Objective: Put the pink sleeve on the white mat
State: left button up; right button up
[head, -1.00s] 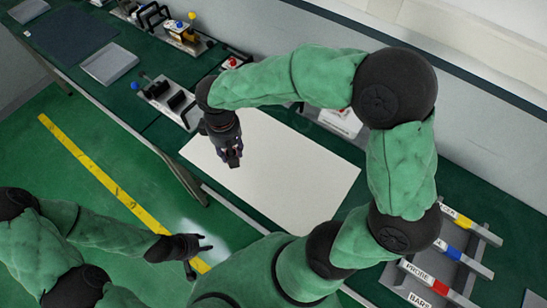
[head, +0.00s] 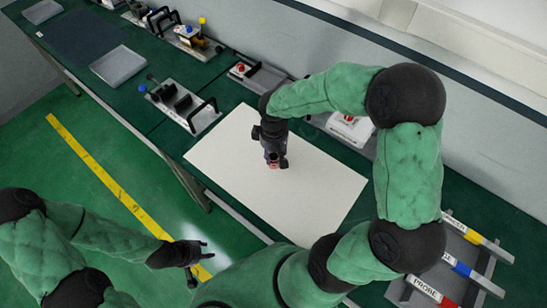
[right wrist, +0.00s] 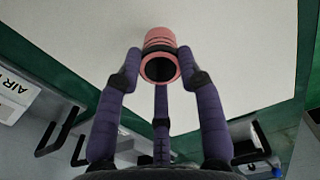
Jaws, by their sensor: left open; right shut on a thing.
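The pink sleeve (right wrist: 160,58) is a short ribbed hollow tube, held between the fingertips of my right gripper (right wrist: 158,75). The gripper hides most of the sleeve there. I cannot tell whether the sleeve touches the mat. My left gripper (head: 204,251) is open and empty, out over the green floor in front of the bench.
Fixtures with black handles (head: 183,102) and a grey tray (head: 118,66) stand on the green bench left of the mat. A white labelled box (head: 349,130) is behind it. A rack with labelled coloured bars (head: 460,268) is at right. The mat around the gripper is bare.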

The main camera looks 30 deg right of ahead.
aim_at(273, 157)
jog(key=shift+f, duration=1.2)
jog(key=shift+f, duration=0.15)
jog(key=o, duration=1.2)
jog(key=shift+r, duration=0.25)
notch_tip(273, 157, up, 12)
jog(key=shift+a+f+p, duration=0.1)
jog(key=shift+p, duration=0.85)
